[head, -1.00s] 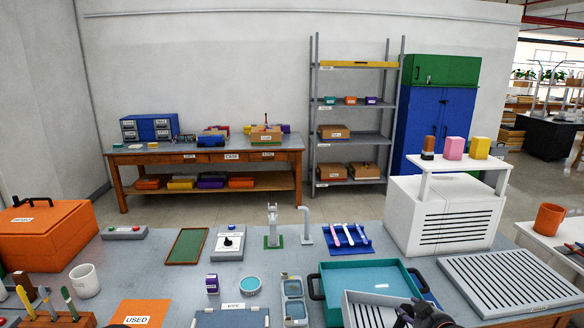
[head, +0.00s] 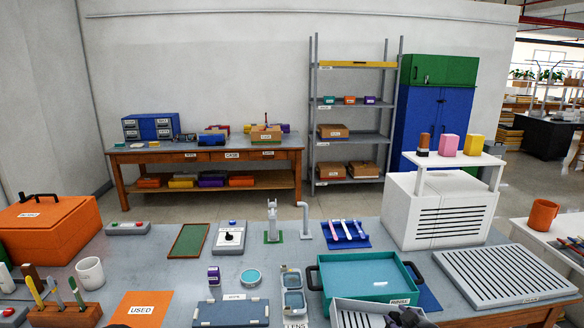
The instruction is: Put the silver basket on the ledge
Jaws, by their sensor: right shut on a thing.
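The silver basket (head: 353,313) is a grey open tray with slots, cut off by the bottom edge of the head view. My right gripper (head: 405,319) is dark and shut on the basket's right side. Its fingertips are partly hidden. The basket is just in front of the teal tub (head: 318,286) and covers part of its near edge; I cannot tell its height above the bench. No part is clearly marked as the ledge. My left gripper is not clearly in view.
A grey slotted rack (head: 510,275) lies right of the tub. A white louvred box (head: 410,215) stands behind it. The grey bench (head: 160,262) has bare patches.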

